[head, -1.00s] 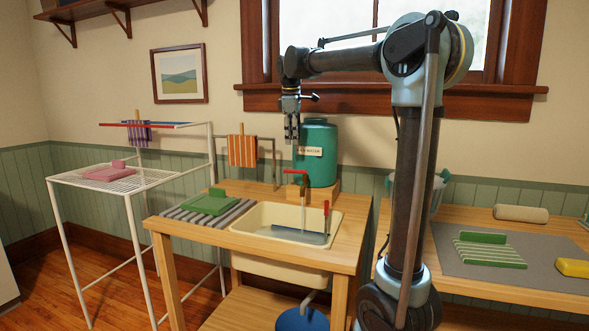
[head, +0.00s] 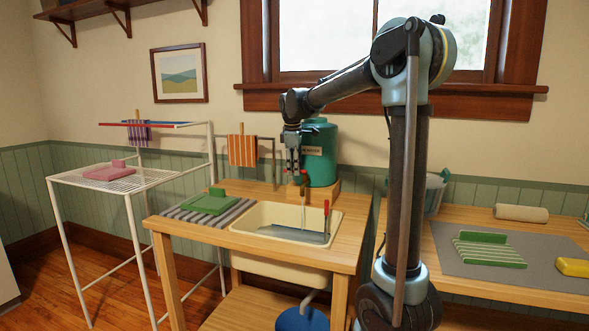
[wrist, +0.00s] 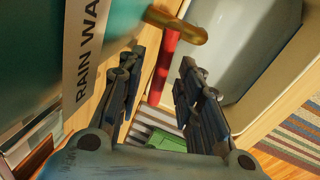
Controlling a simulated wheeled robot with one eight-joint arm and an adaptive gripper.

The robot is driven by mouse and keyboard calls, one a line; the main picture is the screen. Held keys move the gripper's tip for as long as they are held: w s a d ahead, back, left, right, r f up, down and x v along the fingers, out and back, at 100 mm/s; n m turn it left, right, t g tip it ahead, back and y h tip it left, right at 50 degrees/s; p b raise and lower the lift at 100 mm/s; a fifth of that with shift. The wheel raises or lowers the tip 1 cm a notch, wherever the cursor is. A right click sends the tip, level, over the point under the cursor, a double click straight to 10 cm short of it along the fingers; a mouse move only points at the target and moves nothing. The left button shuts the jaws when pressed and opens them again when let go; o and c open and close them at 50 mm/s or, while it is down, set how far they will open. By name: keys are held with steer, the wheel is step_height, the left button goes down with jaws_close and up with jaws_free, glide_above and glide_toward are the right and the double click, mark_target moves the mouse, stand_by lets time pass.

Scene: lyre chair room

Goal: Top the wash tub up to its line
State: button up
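The cream wash tub (head: 247,218) is set in a wooden stand, with grey-blue water (head: 292,234) low in it. Its rim also shows in the wrist view (wrist: 258,90). The green rain-water tank (head: 320,165) stands behind it. In the wrist view a brass tap (wrist: 180,27) with a red lever (wrist: 164,65) projects from the tank. My gripper (head: 294,182) is at the tap, in front of the tank. In the wrist view its fingers (wrist: 160,108) are apart, with the lever between them; contact cannot be told. The fill line is not clear.
A green block (head: 209,203) lies on a striped mat left of the tub. A red-tipped upright piece (head: 326,210) stands at the tub's right side. A drying rack (head: 120,180) is at left. A side table with a grey mat (head: 480,262) is at right.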

jaws_close()
steer(key=shift+w+m, duration=0.4)
steer(key=shift+m, duration=0.6)
steer(key=shift+r, duration=0.1)
jaws_free()
